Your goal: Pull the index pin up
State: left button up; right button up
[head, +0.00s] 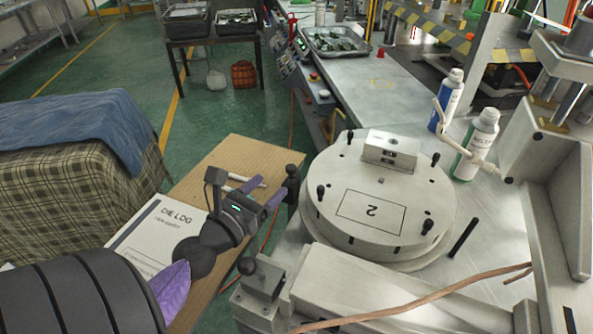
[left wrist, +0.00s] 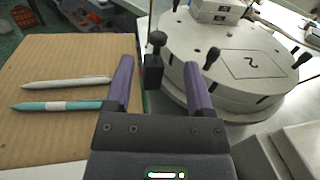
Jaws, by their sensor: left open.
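The index pin, a black pin with a round knob on a small dark block (head: 291,178), stands at the left edge of the round turntable (head: 333,228). In the left wrist view the pin (left wrist: 156,42) shows upright beyond the fingertips, between the two purple fingers. My left gripper (head: 275,186) is open and empty, its fingers pointing at the pin from the left. In the left wrist view the gap between the fingertips (left wrist: 158,66) lies in line with the block. I cannot tell whether either finger touches it. My right gripper is not in view.
The turntable carries several black pegs and a metal block (head: 390,150). A brown board (head: 225,160) holds a log sheet (head: 150,232) and pens. Two bottles (head: 478,148) and a press frame stand at the right.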

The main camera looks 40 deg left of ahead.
aim_at(288, 171)
pick_arm(q)
jog(key=w, duration=0.3)
jog(key=w+a+p, duration=0.1)
jog(key=w, duration=0.2)
jog(key=w+f, duration=0.1)
jog(key=w, duration=0.3)
jog(key=shift+a, duration=0.15)
grip_shut()
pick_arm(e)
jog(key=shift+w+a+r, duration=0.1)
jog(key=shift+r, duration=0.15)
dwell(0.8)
